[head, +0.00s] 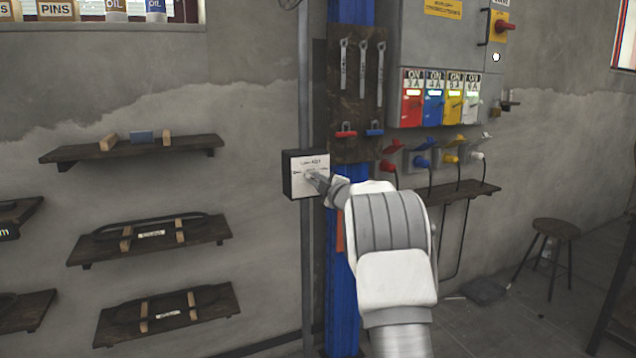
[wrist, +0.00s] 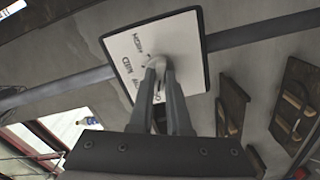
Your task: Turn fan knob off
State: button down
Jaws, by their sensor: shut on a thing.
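The fan knob sits in the middle of a white-faced switch box with a dark frame (head: 290,178), mounted on a conduit on the wall. In the wrist view the switch box (wrist: 188,38) fills the upper middle, with lettering on its face. The grey-white knob (wrist: 158,63) shows between the fingertips. My gripper (head: 318,180) reaches the knob from the right, and its fingers (wrist: 157,72) are shut on it. The fingers and arm hide part of the knob, and its exact pointer direction cannot be told.
A blue post (head: 345,290) stands right beside the switch box, with a tool board (head: 357,100) on it. A grey electrical cabinet (head: 432,50) with coloured switches is to the right. Wooden shelves (head: 150,240) are on the left wall. A stool (head: 556,228) stands at the right.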

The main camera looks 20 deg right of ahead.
jog(key=c, duration=0.9)
grip_release()
jog(key=shift+o, duration=0.2)
jog(key=shift+s, duration=0.1)
jog(key=s+p, duration=0.2)
jog(key=s, duration=1.5)
jog(key=shift+s+d, duration=0.15)
jog(key=shift+d, duration=0.15)
jog(key=s+a+r+m+g+h, duration=0.3)
jog(key=s+a+m+g+h, duration=0.15)
jog(key=s+a+m, duration=0.45)
jog(key=s+a+f+m+g+y, duration=0.1)
jog(key=s+a+f+m+g, duration=0.15)
jog(key=s+a, duration=0.45)
jog(key=s+a+f+m+g+y, duration=0.1)
jog(key=s+a+f+g+y, duration=0.2)
jog(key=s, duration=0.8)
jog(key=s+a+f+m+g, duration=0.2)
jog(key=s+a+f, duration=0.25)
jog(key=s, duration=0.45)
notch_tip(320, 180, up, 24)
jog(key=p, duration=2.4)
jog(key=shift+w+f, duration=0.15)
